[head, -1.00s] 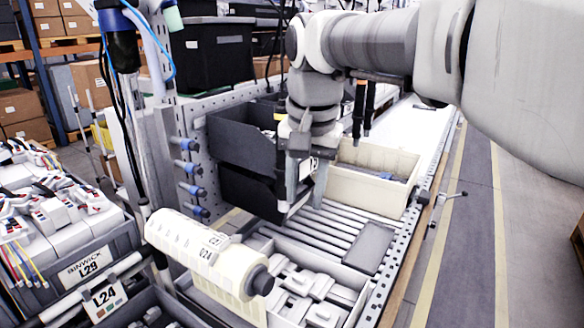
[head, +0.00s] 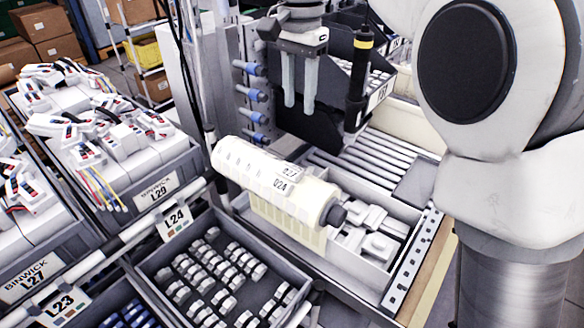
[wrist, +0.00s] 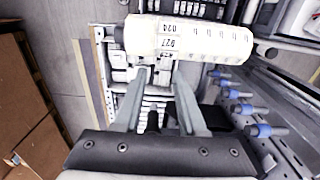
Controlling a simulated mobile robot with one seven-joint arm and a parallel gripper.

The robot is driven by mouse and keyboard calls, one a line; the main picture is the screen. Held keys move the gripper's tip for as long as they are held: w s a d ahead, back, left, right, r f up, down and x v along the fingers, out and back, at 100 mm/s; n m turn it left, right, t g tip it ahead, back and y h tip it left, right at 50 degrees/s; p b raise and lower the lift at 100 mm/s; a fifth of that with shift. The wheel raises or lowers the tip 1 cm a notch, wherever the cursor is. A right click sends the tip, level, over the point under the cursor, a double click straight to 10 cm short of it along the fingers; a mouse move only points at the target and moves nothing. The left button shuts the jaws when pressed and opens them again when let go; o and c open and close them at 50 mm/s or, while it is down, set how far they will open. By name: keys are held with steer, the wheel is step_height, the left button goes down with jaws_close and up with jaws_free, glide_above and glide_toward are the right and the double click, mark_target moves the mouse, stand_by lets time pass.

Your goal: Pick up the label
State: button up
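A cream label roll (head: 250,172) lies on its dark spindle, with printed labels "027" (head: 290,172) and "024" (head: 281,186) on its upper side. In the wrist view the roll (wrist: 215,40) lies across the top, with the labels (wrist: 167,43) near its left end. My gripper (head: 299,106) hangs above and behind the roll in the head view, fingers pointing down. It is open and empty. In the wrist view my gripper (wrist: 161,72) has its fingertips spread just below the roll's edge in the picture. Contact with the labels is not visible.
Dark bins (head: 322,138) stand behind the roll. A screwdriver-like tool (head: 358,80) hangs right of my fingers. Blue-tipped pegs (head: 255,92) line a grey panel on the left. A bin of grey parts (head: 210,285) lies in front, and a tray of white parts (head: 372,238) lies to the right.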

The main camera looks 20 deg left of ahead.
glide_above(300, 181)
steer(key=f, duration=0.7)
steer(key=w+f, duration=0.1)
steer(key=f, duration=0.3)
steer(key=shift+a+f+b, duration=0.15)
steer(key=shift+a+b, duration=0.15)
steer(key=f, duration=0.2)
steer(key=s+f, duration=0.1)
steer(key=f, duration=0.1)
steer(key=shift+d, duration=0.3)
steer(key=shift+f, duration=0.6)
jaws_close()
